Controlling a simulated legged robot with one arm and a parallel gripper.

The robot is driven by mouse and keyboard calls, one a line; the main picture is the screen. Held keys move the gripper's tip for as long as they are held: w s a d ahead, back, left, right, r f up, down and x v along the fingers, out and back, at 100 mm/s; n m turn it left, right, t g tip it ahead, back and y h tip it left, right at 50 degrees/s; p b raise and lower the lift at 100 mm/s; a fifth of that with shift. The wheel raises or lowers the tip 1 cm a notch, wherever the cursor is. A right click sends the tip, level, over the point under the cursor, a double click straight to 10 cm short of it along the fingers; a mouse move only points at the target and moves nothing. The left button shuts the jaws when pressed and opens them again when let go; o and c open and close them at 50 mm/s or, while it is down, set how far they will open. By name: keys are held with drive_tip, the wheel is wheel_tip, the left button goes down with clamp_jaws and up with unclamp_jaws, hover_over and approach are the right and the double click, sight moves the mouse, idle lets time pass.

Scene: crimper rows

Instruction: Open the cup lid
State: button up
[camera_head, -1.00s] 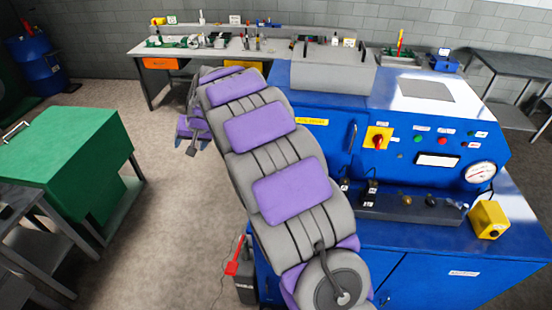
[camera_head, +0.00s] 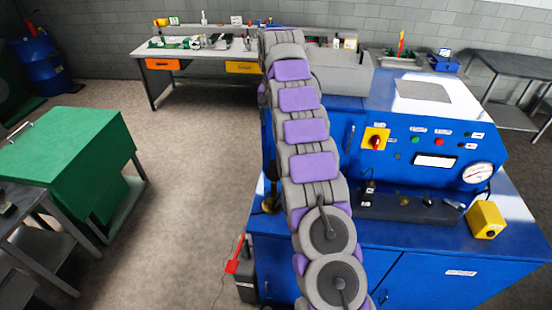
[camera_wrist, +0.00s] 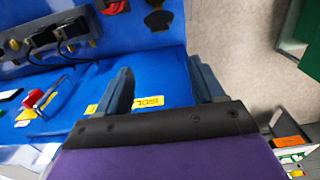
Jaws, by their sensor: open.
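A small dark object with a brassy part (camera_head: 270,198) stands at the left front edge of the blue machine, partly behind my arm. A dark rounded piece (camera_wrist: 158,19) near the blue edge at the top of the wrist view looks like the same object. It may be the cup with its lid, but I cannot tell surely, nor how the lid stands. My gripper (camera_wrist: 163,82) is open and empty, its two fingers wide apart above the blue surface. It is apart from the dark object. In the head view my arm hides the gripper.
The blue machine (camera_head: 440,258) carries a red switch on yellow (camera_head: 375,139), a gauge (camera_head: 478,173), a rail with dark fittings (camera_head: 400,208) and a yellow box (camera_head: 486,220). A green cabinet (camera_head: 70,140) stands left. A cluttered workbench (camera_head: 190,50) is behind.

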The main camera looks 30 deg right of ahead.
drive_tip(key=b, duration=0.7)
hover_over(275, 169)
drive_tip(key=w, duration=0.1)
drive_tip(key=f, duration=0.9)
drive_tip(key=shift+d+f, duration=0.1)
drive_tip(key=shift+d, duration=0.25)
drive_tip(key=shift+a+f, duration=0.1)
drive_tip(key=shift+f, duration=4)
drive_tip(key=shift+c, duration=0.4)
clamp_jaws()
